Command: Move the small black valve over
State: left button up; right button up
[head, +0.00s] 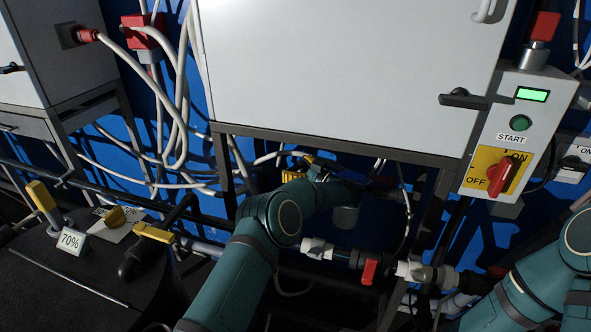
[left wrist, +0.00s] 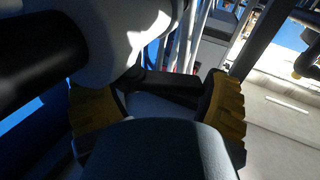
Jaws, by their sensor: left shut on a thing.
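My left gripper (head: 297,167) is under the white cabinet, with its yellow finger pads partly hidden by the frame and my arm. In the left wrist view, its yellow fingers (left wrist: 165,100) stand on either side of a small black lever-like part, which I take to be the small black valve (left wrist: 165,86). The gripper is shut on it. A pale rounded body lies just beyond, at upper left. The valve is too dark and hidden to make out in the head view. My right arm shows at the right edge, but its gripper is out of view.
The white cabinet (head: 345,65) hangs above my left gripper on a dark frame. A red-handled valve (head: 370,270) in a white pipe sits at lower centre. A control box with a red switch (head: 502,176) is at right. White hoses hang at left, near yellow-handled valves (head: 153,233).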

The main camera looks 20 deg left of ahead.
pick_arm(q)
jog(key=shift+w+r, duration=0.1)
jog(key=shift+r, duration=0.2)
jog(key=o, duration=1)
jog(key=shift+c, duration=0.2)
jog(key=shift+f, duration=0.15)
jog(key=shift+d, duration=0.2)
jog(key=v, duration=1.1)
jog(key=shift+d, duration=0.35)
